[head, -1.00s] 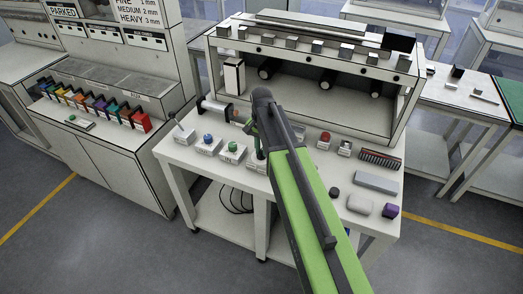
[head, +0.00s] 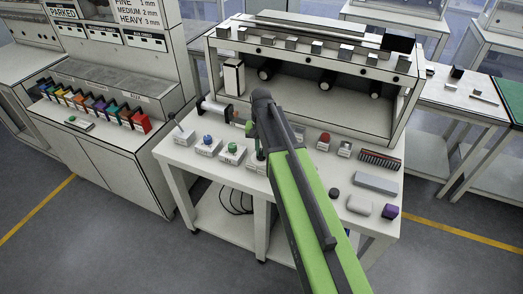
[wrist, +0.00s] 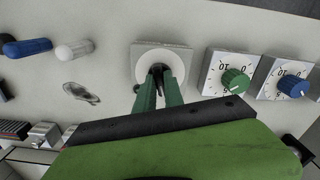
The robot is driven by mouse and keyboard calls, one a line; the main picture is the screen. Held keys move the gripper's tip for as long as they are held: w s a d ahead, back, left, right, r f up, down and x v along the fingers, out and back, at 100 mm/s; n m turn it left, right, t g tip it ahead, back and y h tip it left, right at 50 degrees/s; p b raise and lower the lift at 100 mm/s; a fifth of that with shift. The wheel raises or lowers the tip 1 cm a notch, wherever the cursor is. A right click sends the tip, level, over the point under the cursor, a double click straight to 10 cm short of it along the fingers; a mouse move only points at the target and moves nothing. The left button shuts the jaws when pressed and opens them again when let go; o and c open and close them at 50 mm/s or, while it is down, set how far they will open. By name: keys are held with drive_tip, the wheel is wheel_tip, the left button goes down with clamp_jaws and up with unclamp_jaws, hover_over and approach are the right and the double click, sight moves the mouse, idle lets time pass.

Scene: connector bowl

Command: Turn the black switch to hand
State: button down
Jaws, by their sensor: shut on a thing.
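The black switch (wrist: 157,69) sits at the centre of a white round dial on a square plate (wrist: 144,51) in the wrist view. My gripper (wrist: 159,78) reaches down onto it, and its two green fingers are closed around the switch. The fingers and the gripper body hide most of the switch, so its exact pointing direction and any position labels cannot be read. In the head view my gripper (head: 259,150) is on the white bench, largely hidden behind my arm, and the switch is hidden there.
Beside the plate are a green knob (wrist: 235,80) and a blue knob (wrist: 293,86) on numbered dials. On the other side lie a white-ended piece (wrist: 74,50) and a blue handle (wrist: 28,47). A red button (head: 325,137) stands further right on the bench (head: 300,190).

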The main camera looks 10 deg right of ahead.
sight(261, 152)
drive_tip(key=n, duration=0.5)
drive_tip(key=shift+n, duration=0.3)
idle(0.4)
drive_tip(key=c, duration=1.4)
unclamp_jaws()
drive_tip(key=shift+c, duration=0.2)
wheel_tip(261, 152, up, 17)
drive_tip(key=p, duration=1.7)
drive_tip(key=shift+r, duration=0.2)
